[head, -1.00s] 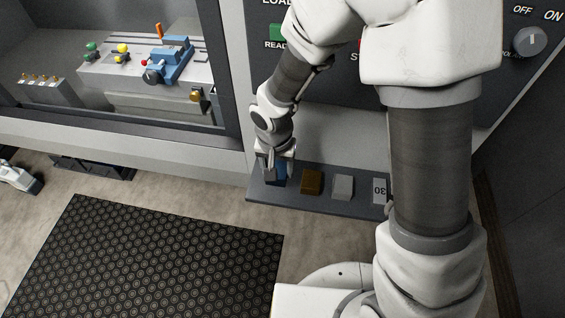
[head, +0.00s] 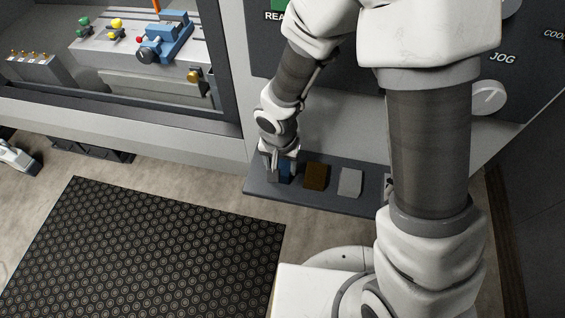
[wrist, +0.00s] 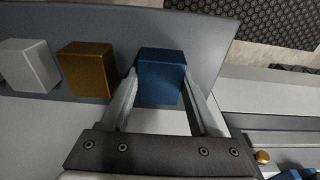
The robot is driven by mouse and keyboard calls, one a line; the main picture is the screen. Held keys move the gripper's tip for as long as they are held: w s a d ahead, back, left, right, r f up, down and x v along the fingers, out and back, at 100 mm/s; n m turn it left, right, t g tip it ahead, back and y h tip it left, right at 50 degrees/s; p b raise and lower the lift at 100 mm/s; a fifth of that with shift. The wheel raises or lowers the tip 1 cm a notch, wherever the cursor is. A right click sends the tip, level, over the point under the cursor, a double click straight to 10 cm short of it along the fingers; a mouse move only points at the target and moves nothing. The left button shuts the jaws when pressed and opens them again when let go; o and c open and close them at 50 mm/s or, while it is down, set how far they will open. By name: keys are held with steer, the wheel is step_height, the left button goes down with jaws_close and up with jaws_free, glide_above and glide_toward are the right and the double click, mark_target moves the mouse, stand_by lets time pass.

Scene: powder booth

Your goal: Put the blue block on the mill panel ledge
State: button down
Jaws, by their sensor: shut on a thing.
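The blue block (head: 286,172) is at the left end of the dark grey mill panel ledge (head: 300,199) in the head view. My gripper (head: 280,163) points down over that end, with its fingers on the block. In the wrist view, the blue block (wrist: 161,72) sits between the two fingers of my gripper (wrist: 161,88), which is shut on it. The ledge (wrist: 212,38) lies behind and below the block there. I cannot tell whether the block touches the ledge or hangs just above it.
A brown-gold block (head: 316,177) and a light grey block (head: 349,183) stand on the ledge to the right of the blue one. My arm covers the ledge's right end. The control panel (head: 345,95) rises behind. A black mat (head: 140,255) lies on the floor.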

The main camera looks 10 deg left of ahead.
steer(key=shift+w, duration=0.1)
steer(key=shift+f, duration=0.1)
steer(key=shift+f+b, duration=0.15)
steer(key=shift+b, duration=0.15)
steer(key=shift+c, duration=0.6)
jaws_free()
steer(key=shift+r+p, duration=0.4)
steer(key=shift+r, duration=0.25)
step_height(320, 180, up, 11)
steer(key=s, duration=0.1)
steer(key=shift+s+p, duration=0.25)
steer(key=shift+p, duration=0.2)
